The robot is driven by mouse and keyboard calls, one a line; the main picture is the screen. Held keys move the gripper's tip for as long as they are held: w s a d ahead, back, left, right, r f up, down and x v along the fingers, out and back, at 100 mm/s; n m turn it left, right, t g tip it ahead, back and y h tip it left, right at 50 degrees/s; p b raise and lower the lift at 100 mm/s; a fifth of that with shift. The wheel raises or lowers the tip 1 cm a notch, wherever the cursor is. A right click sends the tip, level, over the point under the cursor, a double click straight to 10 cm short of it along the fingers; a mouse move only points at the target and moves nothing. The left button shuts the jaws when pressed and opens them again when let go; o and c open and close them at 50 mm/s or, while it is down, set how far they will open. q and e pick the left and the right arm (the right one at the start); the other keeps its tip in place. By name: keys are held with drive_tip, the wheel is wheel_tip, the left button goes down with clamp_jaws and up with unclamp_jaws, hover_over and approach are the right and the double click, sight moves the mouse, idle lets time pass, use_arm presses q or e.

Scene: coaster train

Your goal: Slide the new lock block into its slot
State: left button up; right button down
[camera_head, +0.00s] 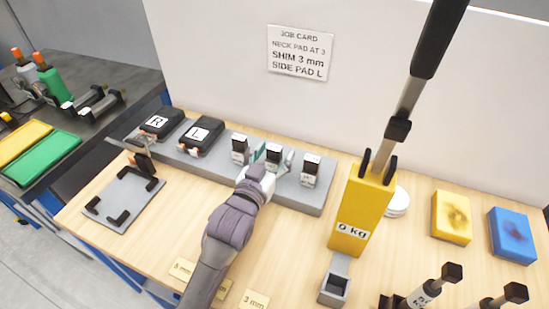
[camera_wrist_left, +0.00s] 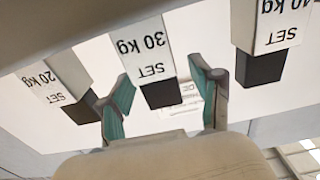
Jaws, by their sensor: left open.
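Three upright lock blocks stand in a row on a grey rack (camera_head: 230,186). They have white faces and black ends. In the left wrist view the middle block (camera_wrist_left: 148,50) reads "SET 30 kg", one neighbour (camera_wrist_left: 62,80) reads "20 kg", and the other (camera_wrist_left: 275,30) has its number partly cut off. My left gripper (camera_head: 273,163) is open at the middle block (camera_head: 273,151). Its green-padded fingers (camera_wrist_left: 161,100) are on either side of the block, with gaps visible. A yellow press (camera_head: 362,205) marked "0 kg" stands to the right. I cannot make out the lock slot.
R and L pads (camera_head: 200,137) lie on the rack's left part. A grey plate (camera_head: 123,196) with black corners is at left. A small grey open-topped holder (camera_head: 335,282) stands before the press. Yellow (camera_head: 451,218) and blue (camera_head: 512,236) blocks lie right. Shim cards (camera_head: 254,300) lie in front.

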use_arm(q)
clamp_jaws()
idle(0.3)
drive_tip(key=shift+r, duration=0.15)
